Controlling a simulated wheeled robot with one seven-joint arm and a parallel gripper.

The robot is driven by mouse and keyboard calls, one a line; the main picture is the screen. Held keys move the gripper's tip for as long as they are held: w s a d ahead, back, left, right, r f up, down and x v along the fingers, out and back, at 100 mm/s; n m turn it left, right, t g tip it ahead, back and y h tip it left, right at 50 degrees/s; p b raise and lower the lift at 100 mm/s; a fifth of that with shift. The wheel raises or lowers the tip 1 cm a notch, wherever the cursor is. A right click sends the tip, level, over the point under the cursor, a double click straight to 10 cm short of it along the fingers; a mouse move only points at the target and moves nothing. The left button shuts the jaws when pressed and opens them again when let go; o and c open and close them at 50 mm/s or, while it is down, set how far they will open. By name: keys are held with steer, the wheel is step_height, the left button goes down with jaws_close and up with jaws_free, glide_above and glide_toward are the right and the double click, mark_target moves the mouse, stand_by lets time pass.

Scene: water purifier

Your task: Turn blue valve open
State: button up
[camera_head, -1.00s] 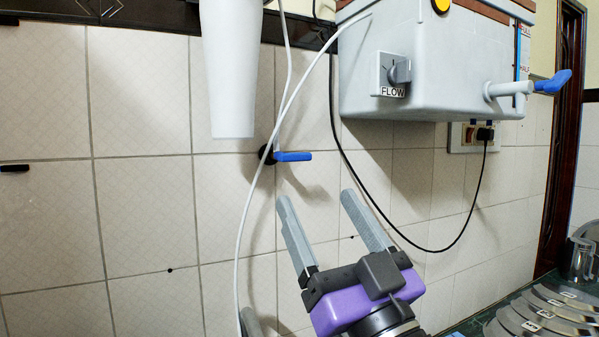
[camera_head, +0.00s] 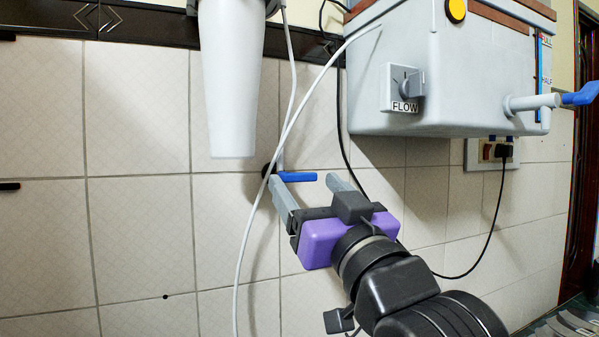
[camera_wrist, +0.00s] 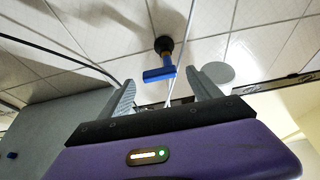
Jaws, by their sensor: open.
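The blue valve (camera_head: 298,177) is a small lever handle on a dark round fitting on the tiled wall, below the white filter cylinder. In the wrist view the blue valve (camera_wrist: 160,74) sits ahead of the fingertips, between the lines of the two fingers. My gripper (camera_head: 305,183) is open and empty. Its grey fingers point at the wall, one on each side of the blue handle in the head view. In the wrist view my gripper (camera_wrist: 165,85) shows both fingers apart. I cannot tell that either finger touches the handle.
A white filter cylinder (camera_head: 231,85) hangs above the valve. A grey purifier box (camera_head: 465,80) with a flow knob (camera_head: 408,85) and a blue-handled tap (camera_head: 580,95) is at upper right. A white tube (camera_head: 262,190) passes close to the left finger. A black cable hangs on the right.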

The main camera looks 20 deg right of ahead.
mark_target(302, 178)
steer(key=shift+x, duration=2)
steer(key=c, duration=1.4)
steer(key=shift+p, duration=0.3)
